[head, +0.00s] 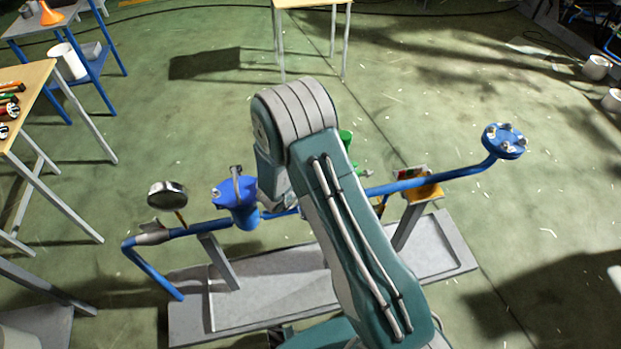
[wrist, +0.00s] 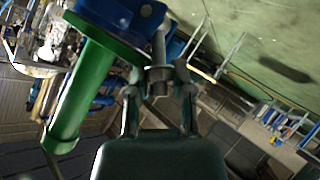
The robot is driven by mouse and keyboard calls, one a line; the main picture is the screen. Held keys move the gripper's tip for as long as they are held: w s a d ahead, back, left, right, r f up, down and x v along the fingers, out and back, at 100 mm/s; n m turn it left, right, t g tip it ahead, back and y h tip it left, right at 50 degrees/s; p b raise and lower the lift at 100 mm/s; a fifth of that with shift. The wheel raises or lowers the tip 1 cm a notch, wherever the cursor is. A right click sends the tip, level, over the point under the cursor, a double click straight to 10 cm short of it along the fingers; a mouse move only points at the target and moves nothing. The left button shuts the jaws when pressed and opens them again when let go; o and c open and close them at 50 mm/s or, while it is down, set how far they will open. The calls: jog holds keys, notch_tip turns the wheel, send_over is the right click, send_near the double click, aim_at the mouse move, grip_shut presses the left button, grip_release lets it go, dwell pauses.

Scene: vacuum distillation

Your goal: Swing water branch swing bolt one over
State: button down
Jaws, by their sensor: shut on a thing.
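In the wrist view, a grey metal swing bolt (wrist: 158,50) with a nut near its end stands beside a blue body (wrist: 135,12) and a green flange. My gripper (wrist: 158,92) has one finger on each side of the bolt's nut end and is shut on it. A green pipe (wrist: 77,95) hangs from the flange to the left of the fingers. In the head view my arm hides my gripper and the held bolt. Another blue body (head: 238,200) on the blue pipe (head: 460,175) has an upright grey rod on top.
A round gauge (head: 167,194) stands over the pipe's left end. A blue bolted flange (head: 503,141) ends the pipe at right. A grey base (head: 270,297) lies under it. Tables (head: 28,80) stand at left. Open green floor lies behind the pipe.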

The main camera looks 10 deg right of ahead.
jog(key=shift+d+r+m+g+y, duration=0.15)
jog(key=shift+d+m+y, duration=0.15)
jog(key=shift+y, duration=0.3)
jog(key=shift+d+r+m+g+y, duration=0.1)
jog(key=shift+d+m+g+y, duration=0.1)
jog(key=shift+d+y, duration=0.3)
jog(key=shift+s+a+y, duration=0.1)
jog(key=shift+a+y, duration=0.05)
jog(key=shift+y, duration=0.15)
jog(key=c, duration=0.7)
grip_release()
jog(key=shift+c, duration=0.2)
